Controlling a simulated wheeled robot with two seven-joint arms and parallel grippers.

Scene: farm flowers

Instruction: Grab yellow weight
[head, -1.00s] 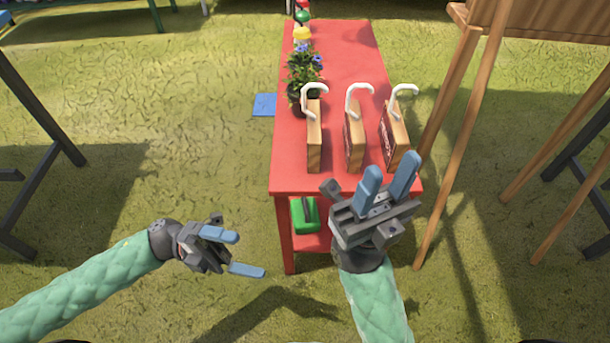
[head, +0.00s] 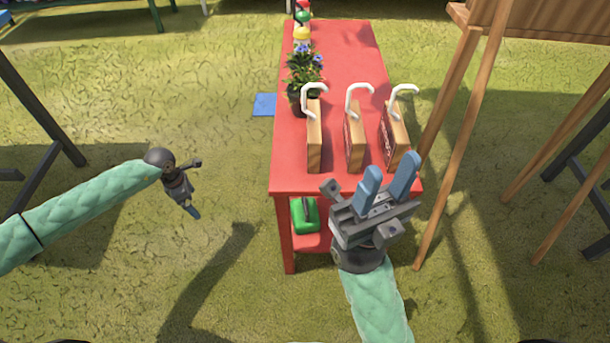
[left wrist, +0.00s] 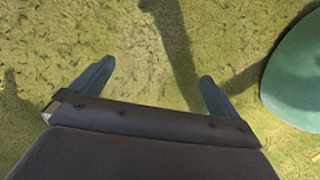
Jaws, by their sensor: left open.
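A small yellow rounded object (head: 302,33), likely the yellow weight, is at the far left end of the red table (head: 345,60) in the head view. It sits just behind a potted plant with blue flowers, and its lower part is hard to make out. My left gripper (head: 192,213) is over the grass left of the table, pointing down, far from the yellow object. In the left wrist view its two fingers (left wrist: 153,80) are apart with only grass between them. My right gripper (head: 388,178) is at the table's near edge, fingers apart and empty.
A green object (head: 303,40) and a red one stand behind the yellow one. The potted plant (head: 304,75) and several wooden blocks with white hooks (head: 354,135) stand on the table. Grass left of the table is open.

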